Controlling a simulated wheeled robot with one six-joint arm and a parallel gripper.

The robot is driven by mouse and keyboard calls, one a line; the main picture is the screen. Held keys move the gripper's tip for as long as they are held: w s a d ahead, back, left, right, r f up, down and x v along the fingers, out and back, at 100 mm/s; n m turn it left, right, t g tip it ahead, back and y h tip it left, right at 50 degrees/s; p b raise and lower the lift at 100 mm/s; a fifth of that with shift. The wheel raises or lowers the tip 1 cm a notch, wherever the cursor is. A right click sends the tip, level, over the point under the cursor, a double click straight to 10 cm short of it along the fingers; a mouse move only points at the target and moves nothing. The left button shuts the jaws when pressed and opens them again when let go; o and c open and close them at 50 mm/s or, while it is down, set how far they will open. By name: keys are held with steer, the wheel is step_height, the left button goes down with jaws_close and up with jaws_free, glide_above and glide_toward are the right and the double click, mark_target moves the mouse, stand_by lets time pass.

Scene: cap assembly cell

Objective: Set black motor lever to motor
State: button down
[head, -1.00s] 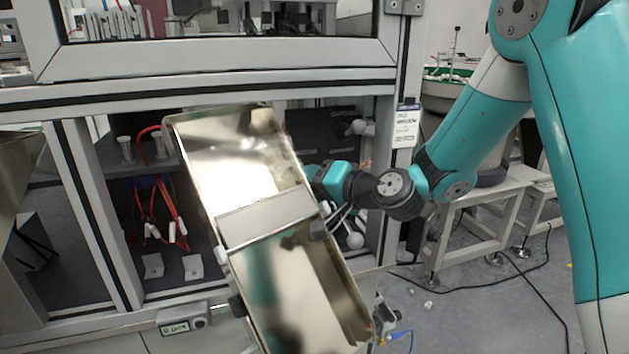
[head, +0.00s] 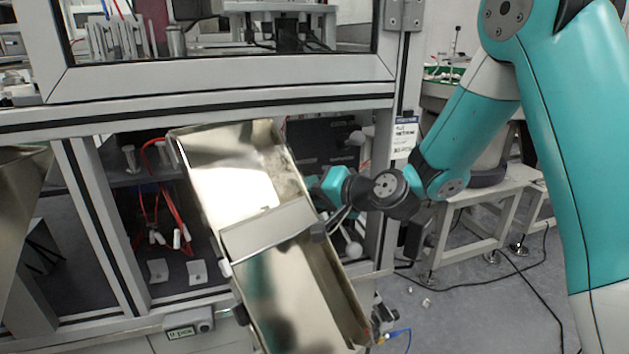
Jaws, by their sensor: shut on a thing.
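My gripper (head: 334,220) is at the right side of a shiny metal bin (head: 266,226), near the right end of its crossbar. Its thin dark fingers point down and left and are shut on a small black piece (head: 318,229) at the bin's edge. This piece looks like the black motor lever, but it is too small to be sure. The contact between fingers and piece is partly hidden. I cannot pick out the motor.
The tilted bin stands before a grey-framed machine (head: 230,92). Red hoses (head: 163,205) hang inside the machine's open lower bay. A small display box (head: 188,323) is at lower left. A low bench (head: 478,222) stands at right, with cables on the open floor.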

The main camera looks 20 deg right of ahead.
steer(key=r+g+p, duration=0.1)
steer(key=r+p, duration=0.1)
steer(key=p, duration=0.2)
steer(key=g+p, duration=0.1)
steer(key=p, duration=0.1)
steer(key=m+g+p, duration=0.1)
steer(key=p, duration=0.2)
steer(key=shift+r+h, duration=0.25)
steer(key=shift+h, duration=0.05)
steer(key=g+p, duration=0.1)
steer(key=p, duration=0.2)
steer(key=shift+w+r+m, duration=0.1)
steer(key=shift+w+m, duration=0.1)
steer(key=shift+m, duration=0.1)
steer(key=shift+g+p, duration=0.6)
steer(key=shift+p, duration=0.25)
steer(key=shift+h, duration=0.3)
steer(key=c, duration=0.9)
jaws_free()
steer(key=shift+f, duration=0.25)
